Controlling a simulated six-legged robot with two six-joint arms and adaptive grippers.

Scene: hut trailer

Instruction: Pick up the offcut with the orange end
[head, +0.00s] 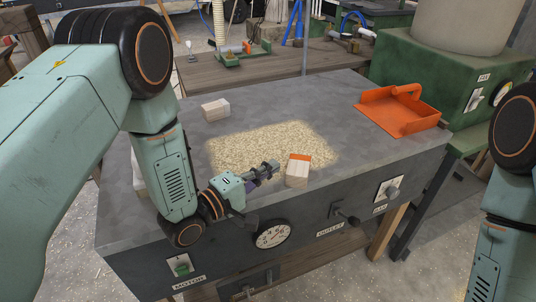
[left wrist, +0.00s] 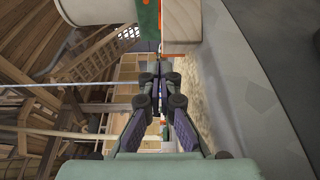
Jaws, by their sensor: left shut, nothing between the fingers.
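The offcut with the orange end (head: 297,174) is a pale wood block on the grey table top, near its front edge, with its orange end facing the back. My left gripper (head: 275,167) is just left of it in the head view, shut and empty, apart from the block. In the left wrist view the offcut (left wrist: 182,20) shows at the top, its orange end lower, up and right of my shut fingertips (left wrist: 160,80). My right arm shows at the right edge of the head view; its gripper is out of view.
A plain wood offcut (head: 215,109) lies farther back on the grey table (head: 330,95). A patch of sawdust (head: 250,144) spreads behind the orange-ended block. An orange dustpan-like tray (head: 402,112) sits at the right. A gauge (head: 273,235) and knobs are on the table's front panel.

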